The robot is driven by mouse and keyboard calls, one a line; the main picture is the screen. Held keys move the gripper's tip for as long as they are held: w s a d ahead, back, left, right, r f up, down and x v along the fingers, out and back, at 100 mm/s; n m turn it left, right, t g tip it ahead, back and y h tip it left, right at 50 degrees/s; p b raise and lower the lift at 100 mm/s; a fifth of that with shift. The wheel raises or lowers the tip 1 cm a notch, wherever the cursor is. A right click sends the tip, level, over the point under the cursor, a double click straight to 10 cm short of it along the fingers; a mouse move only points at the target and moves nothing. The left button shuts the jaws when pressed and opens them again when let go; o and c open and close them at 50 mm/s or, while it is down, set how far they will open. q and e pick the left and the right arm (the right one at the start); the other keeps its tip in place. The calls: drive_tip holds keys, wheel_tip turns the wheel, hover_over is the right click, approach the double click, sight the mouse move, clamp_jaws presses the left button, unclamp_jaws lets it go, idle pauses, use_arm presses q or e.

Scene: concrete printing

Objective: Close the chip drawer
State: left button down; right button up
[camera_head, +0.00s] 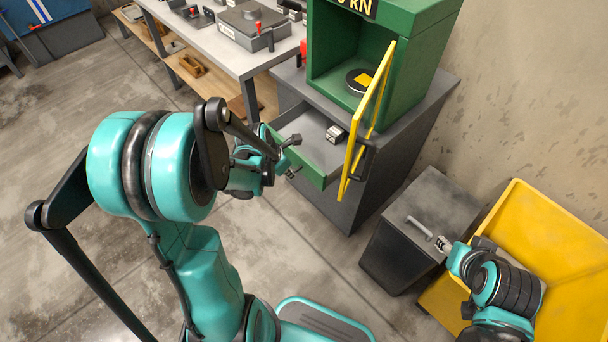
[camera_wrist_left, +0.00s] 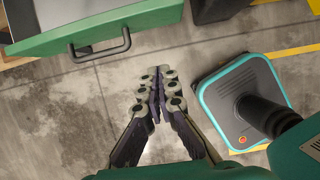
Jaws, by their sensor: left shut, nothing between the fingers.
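The chip drawer (camera_head: 312,172) is pulled out of the grey cabinet, with a green front and a grey inside. In the left wrist view, its green front (camera_wrist_left: 130,22) and dark bar handle (camera_wrist_left: 100,50) show at the upper left. My left gripper (camera_head: 268,172) is beside the drawer front in the head view. In the left wrist view its fingers (camera_wrist_left: 157,75) are together and empty, apart from the handle in the picture. My right gripper (camera_head: 443,243) is at the lower right, over the dark bin; its fingers are too small to read.
A green machine (camera_head: 325,40) with an open yellow-framed door (camera_head: 352,150) stands on the cabinet (camera_head: 350,212). A dark bin (camera_head: 385,255) and a yellow container (camera_head: 540,215) stand to the right. A workbench (camera_head: 215,55) is behind. The floor at left is clear.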

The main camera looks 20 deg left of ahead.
use_arm(q)
drive_tip(key=b, duration=0.4)
approach(307, 176)
drive_tip(key=s+d+f, duration=0.1)
drive_tip(key=s+f, duration=0.3)
drive_tip(key=w, duration=0.1)
drive_tip(key=w+d+b, duration=0.1)
drive_tip(key=w+d, duration=0.1)
drive_tip(key=w, duration=0.1)
drive_tip(key=shift+w+f, duration=0.1)
drive_tip(key=shift+f, duration=0.05)
use_arm(e)
wheel_tip(307, 176, down, 6)
drive_tip(key=shift+r, duration=0.25)
use_arm(q)
drive_tip(key=shift+a, duration=0.1)
